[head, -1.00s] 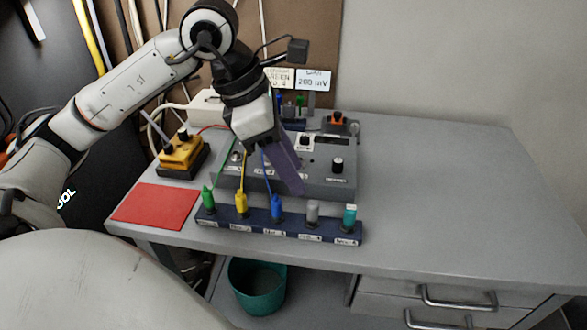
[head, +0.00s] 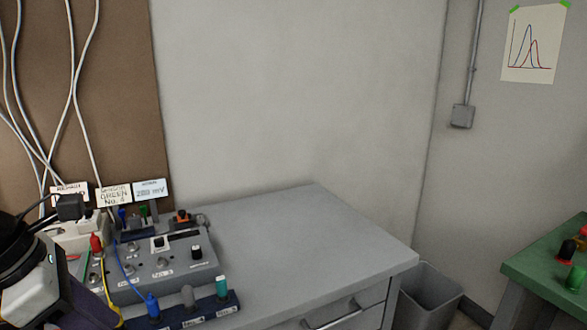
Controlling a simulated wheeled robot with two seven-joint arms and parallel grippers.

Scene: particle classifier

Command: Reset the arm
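My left gripper (head: 90,306) is at the bottom left of the head view, cut off by the frame edge. A dark purple finger shows beside the instrument, but its tips are not clear, so I cannot tell whether it is open. The grey instrument box (head: 185,262) with knobs and sockets stands on the grey bench (head: 300,225). My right gripper is out of view.
Label cards (head: 150,190) stand behind the instrument. The bench's right part is clear. A grey bin (head: 428,297) stands on the floor past its right end. A green table (head: 545,268) with several coloured items is at the far right.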

